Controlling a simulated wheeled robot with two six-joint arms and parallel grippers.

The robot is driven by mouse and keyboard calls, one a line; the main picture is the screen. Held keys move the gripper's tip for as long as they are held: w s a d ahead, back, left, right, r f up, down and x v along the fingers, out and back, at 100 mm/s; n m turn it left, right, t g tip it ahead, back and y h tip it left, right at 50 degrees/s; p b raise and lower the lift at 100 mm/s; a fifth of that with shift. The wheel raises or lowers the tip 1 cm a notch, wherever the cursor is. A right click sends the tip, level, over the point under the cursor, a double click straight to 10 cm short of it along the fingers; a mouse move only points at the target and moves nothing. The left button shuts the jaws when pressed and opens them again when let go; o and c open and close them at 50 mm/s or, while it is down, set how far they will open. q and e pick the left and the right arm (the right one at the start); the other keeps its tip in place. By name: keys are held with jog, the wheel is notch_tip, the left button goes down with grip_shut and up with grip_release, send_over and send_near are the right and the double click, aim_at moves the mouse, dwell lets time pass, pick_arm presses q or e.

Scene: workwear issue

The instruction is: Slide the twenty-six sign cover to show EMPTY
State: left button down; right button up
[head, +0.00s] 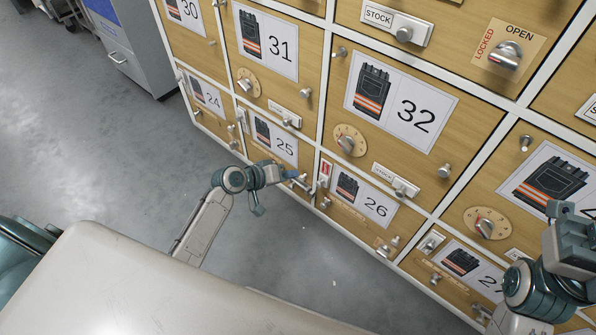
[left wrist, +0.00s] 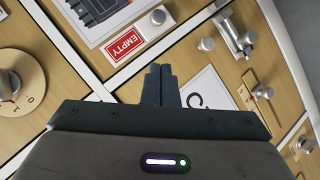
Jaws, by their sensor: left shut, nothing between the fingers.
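The twenty-six sign (head: 325,169) is a narrow upright plate at the top left of door 26 (head: 380,229). In the left wrist view the sign (left wrist: 126,45) shows a red field reading EMPTY. Its cover knob (left wrist: 158,17) is at the other end of the plate, which is the lower end on the door. My left gripper (head: 303,182) is in front of the strip between doors 25 and 26. In the left wrist view its fingers (left wrist: 160,84) are shut and empty, close to the sign, with a visible gap from the knob. My right gripper (head: 572,240) is at the right edge, its fingers unclear.
Door 32 above has a dial (head: 350,140) and a STOCK sign (head: 397,182). Door 25's latch (left wrist: 237,38) and a round pull knob (left wrist: 206,44) stick out near my left fingers. The grey floor (head: 120,160) at left is clear.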

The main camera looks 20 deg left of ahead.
pick_arm(q)
jog(key=p+v, duration=0.1)
jog(key=v, duration=0.5)
jog(key=shift+r+p, duration=0.15)
jog(key=shift+p, duration=0.15)
jog(key=shift+s, duration=0.1)
